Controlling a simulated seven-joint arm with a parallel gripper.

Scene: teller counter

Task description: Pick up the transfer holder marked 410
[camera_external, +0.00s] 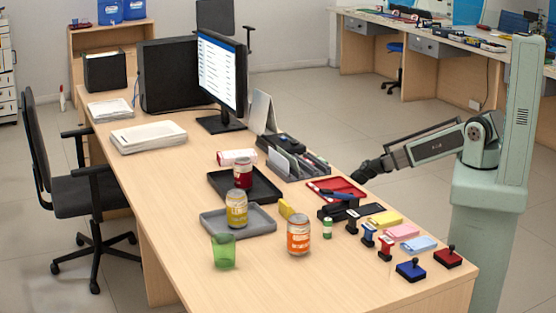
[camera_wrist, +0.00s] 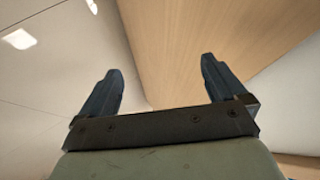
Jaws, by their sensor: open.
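No marking 410 can be read in either view, so I cannot tell which thing is the transfer holder. On the counter (camera_external: 160,170), a dark compartmented organizer (camera_external: 316,164) holds upright cards. Pink (camera_external: 402,231), yellow (camera_external: 386,218) and light blue (camera_external: 419,244) flat items lie near the right edge. My gripper (camera_external: 362,173) hovers by the counter's right edge, near a red tray (camera_external: 354,192). In the wrist view my gripper (camera_wrist: 160,68) is open and empty, with its two dark fingers apart; only the counter's wooden side and the floor show beyond.
Blue (camera_external: 411,270) and red (camera_external: 448,257) stamps sit front right. The front left is clear.

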